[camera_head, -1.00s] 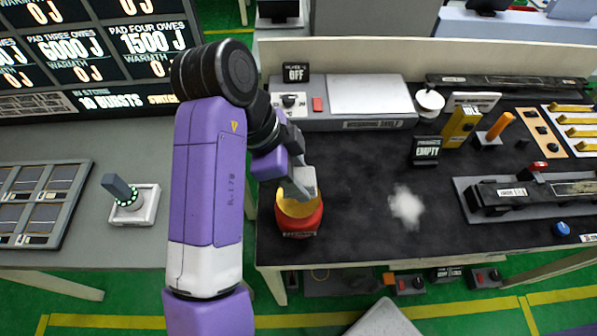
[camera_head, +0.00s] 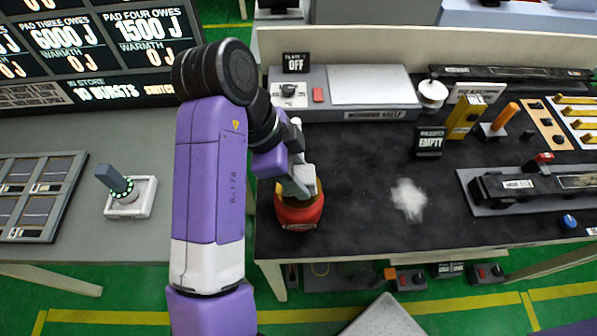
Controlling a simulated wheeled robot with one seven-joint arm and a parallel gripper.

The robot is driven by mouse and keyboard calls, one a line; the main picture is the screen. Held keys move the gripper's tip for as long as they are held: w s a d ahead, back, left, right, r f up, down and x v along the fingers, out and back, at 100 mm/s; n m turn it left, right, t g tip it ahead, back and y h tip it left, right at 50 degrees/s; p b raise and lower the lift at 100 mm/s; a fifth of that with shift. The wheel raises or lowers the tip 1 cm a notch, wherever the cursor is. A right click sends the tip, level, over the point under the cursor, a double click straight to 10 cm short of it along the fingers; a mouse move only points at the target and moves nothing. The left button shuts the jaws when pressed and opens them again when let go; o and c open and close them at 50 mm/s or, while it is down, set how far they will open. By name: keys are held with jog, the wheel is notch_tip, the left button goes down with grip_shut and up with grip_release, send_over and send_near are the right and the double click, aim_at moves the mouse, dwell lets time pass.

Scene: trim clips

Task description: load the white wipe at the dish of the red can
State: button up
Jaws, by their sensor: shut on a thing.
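The red can (camera_head: 300,217) stands at the left front of the dark bench, with a yellow dish (camera_head: 318,187) on top. My gripper (camera_head: 301,188) is over the dish, pointing down, and hides much of it. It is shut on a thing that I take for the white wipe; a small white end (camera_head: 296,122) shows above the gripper. The wipe's lower part is hidden, so I cannot tell whether it touches the dish.
A white smudge (camera_head: 408,199) lies on the bench right of the can. A grey warming shelf (camera_head: 370,87), a white round pot (camera_head: 432,92) and an EMPTY sign (camera_head: 430,143) stand behind. A dark rail fixture (camera_head: 530,188) is at right. The bench middle is mostly clear.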

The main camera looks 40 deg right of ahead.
aim_at(310, 174)
jog(key=shift+f+b, duration=0.75)
jog(key=shift+f, duration=0.15)
dwell(0.8)
dwell(0.5)
jog(key=shift+r+p, duration=2.95)
jog(key=shift+r, duration=0.65)
jog(key=shift+f, duration=0.1)
